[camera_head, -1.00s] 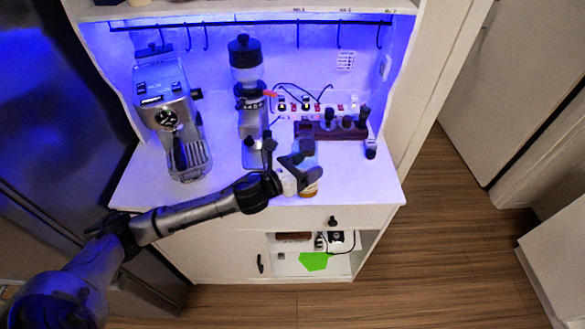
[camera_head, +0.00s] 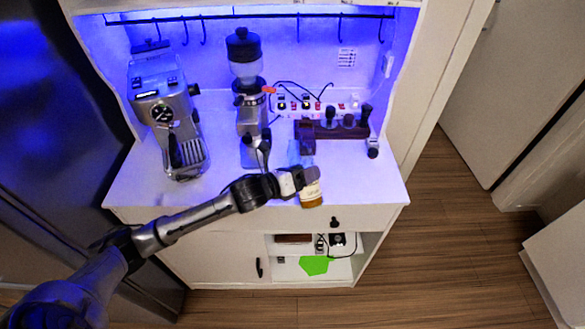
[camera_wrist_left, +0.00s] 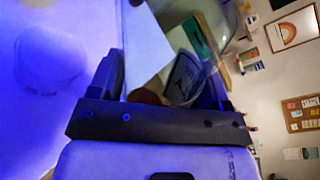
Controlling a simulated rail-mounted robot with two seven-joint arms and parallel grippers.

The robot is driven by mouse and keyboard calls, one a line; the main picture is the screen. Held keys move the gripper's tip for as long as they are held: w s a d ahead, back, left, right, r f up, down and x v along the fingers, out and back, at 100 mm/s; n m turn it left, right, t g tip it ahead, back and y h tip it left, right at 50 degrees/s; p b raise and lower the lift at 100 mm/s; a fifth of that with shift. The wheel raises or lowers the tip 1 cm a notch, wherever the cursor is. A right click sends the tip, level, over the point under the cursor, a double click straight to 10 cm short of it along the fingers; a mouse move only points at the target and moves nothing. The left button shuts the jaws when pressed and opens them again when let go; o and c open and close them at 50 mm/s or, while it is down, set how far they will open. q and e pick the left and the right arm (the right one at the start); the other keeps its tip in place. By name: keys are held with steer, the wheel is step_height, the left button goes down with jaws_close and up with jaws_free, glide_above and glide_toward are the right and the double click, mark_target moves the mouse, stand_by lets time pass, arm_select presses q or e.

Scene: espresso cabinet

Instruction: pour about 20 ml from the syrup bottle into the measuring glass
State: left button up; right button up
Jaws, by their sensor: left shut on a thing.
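My left gripper (camera_head: 312,174) is shut on the syrup bottle (camera_head: 311,196), near the front edge of the counter. The bottle shows a pale label and an amber lower end below the gripper; its upper part is hidden by the gripper. In the left wrist view the clear bottle (camera_wrist_left: 186,78) sits between the two dark fingers. A faint, clear bluish shape (camera_head: 300,153) stands on the counter just behind the gripper; it may be the measuring glass, but I cannot tell for sure. My right gripper is not in view.
An espresso machine (camera_head: 168,112) stands at the counter's left, with a grinder (camera_head: 247,98) right of it. A dark tool stand (camera_head: 335,129) is at the back right, before a power strip (camera_head: 300,104). The white counter (camera_head: 365,185) is clear at front right.

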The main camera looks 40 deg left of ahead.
arm_select(q)
steer(key=shift+s+d+f+n, duration=0.2)
steer(key=shift+d+f+n, duration=0.15)
steer(key=shift+n, duration=0.35)
steer(key=shift+d+f+n+g, duration=0.1)
steer(key=shift+f+n+g, duration=0.15)
steer(key=shift+n, duration=0.25)
steer(key=shift+s+d, duration=0.1)
steer(key=shift+b, duration=0.3)
steer(key=shift+n, duration=0.3)
steer(key=shift+r, duration=0.1)
steer(key=shift+d+n+h+p, duration=0.15)
steer(key=shift+n+h+p, duration=0.15)
